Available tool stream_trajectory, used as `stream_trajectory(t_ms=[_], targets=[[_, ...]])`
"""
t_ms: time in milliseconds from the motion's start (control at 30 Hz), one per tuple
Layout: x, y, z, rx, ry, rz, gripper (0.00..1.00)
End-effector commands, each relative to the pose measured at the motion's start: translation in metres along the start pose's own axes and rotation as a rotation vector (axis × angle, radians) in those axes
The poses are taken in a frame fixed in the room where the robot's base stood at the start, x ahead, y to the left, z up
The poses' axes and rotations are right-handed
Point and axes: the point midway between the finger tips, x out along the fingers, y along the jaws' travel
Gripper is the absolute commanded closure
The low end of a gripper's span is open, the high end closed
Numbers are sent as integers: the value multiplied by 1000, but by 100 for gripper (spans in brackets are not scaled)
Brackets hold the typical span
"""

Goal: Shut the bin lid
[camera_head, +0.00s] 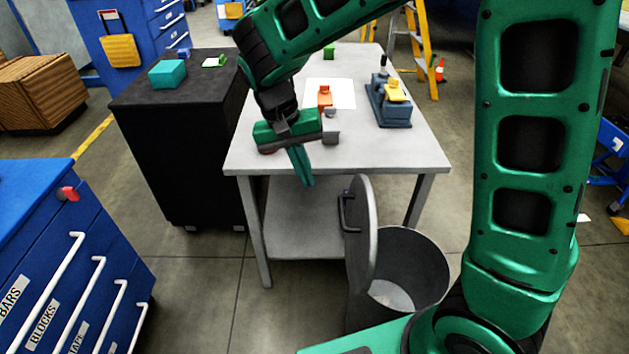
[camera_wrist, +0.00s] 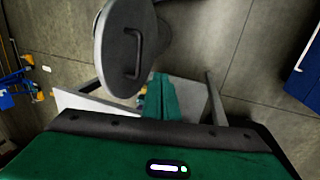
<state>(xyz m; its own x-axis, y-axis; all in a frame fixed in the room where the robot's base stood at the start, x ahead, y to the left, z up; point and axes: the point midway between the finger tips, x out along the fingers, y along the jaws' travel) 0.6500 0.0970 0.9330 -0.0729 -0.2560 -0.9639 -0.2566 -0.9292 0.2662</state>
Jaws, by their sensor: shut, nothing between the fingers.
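The bin (camera_head: 420,275) is a dark grey round container on the floor in front of the table, with its mouth open. Its lid (camera_head: 364,240) stands upright at the bin's left rim, with a dark handle (camera_head: 345,211) on its left face. In the wrist view the lid (camera_wrist: 113,50) and its handle (camera_wrist: 133,54) show above my gripper, and the bin's inside is hidden. My green gripper (camera_head: 304,180) points down at the table's front edge, left of and above the lid. Its fingers are together and empty, apart from the lid; they also show in the wrist view (camera_wrist: 160,80).
A light grey table (camera_head: 420,155) holds a blue vise-like device (camera_head: 388,108), an orange item (camera_head: 324,97) and a white sheet. A black cabinet (camera_head: 180,150) stands left, a blue drawer cabinet (camera_head: 80,250) front left. Floor between blue cabinet and bin is clear.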

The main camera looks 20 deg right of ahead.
Motion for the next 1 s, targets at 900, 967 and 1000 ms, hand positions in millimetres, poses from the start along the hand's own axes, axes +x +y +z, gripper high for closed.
stream_trajectory(t_ms=[900, 967, 1000], targets=[[105, 35, 0, 1, -1, -2, 100], [105, 35, 0, 1, 0, -2, 100], [105, 35, 0, 0, 0, -2, 100]])
